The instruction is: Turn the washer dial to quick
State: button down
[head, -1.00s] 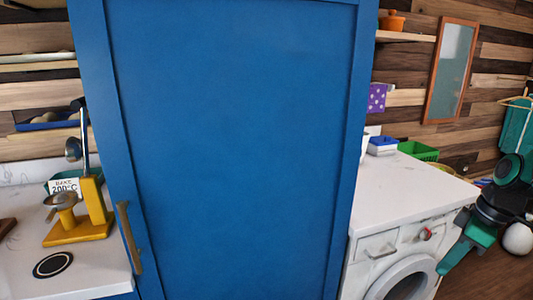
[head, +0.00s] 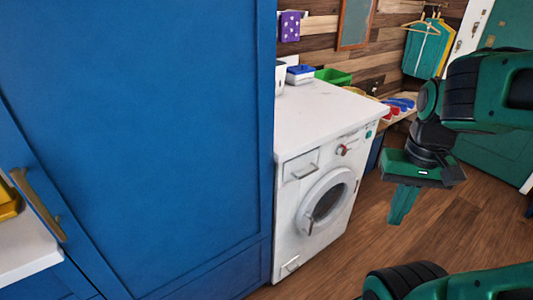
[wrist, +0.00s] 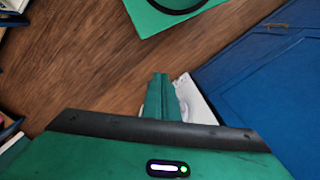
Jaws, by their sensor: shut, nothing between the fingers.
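The white washer (head: 318,175) stands right of the blue cabinet in the head view, its round door (head: 327,203) facing front. Its dial (head: 342,149), with red on it, is on the upper front panel; its marks are too small to read. My gripper (head: 401,207) is right of the washer, apart from it, over the floor. It points down and is shut and empty. In the wrist view the closed green fingers (wrist: 160,92) show, with a white surface partly hidden beside them.
A tall blue cabinet (head: 150,130) with a brass handle fills the left. A blue box (head: 300,74) and a green basket (head: 333,77) stand at the back of the washer top. Wooden floor (head: 430,230) lies open in front of the washer.

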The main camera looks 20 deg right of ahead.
aim_at(341, 150)
jog(key=z, duration=2.3)
jog(key=i, duration=1.9)
jog(key=u, duration=2.85)
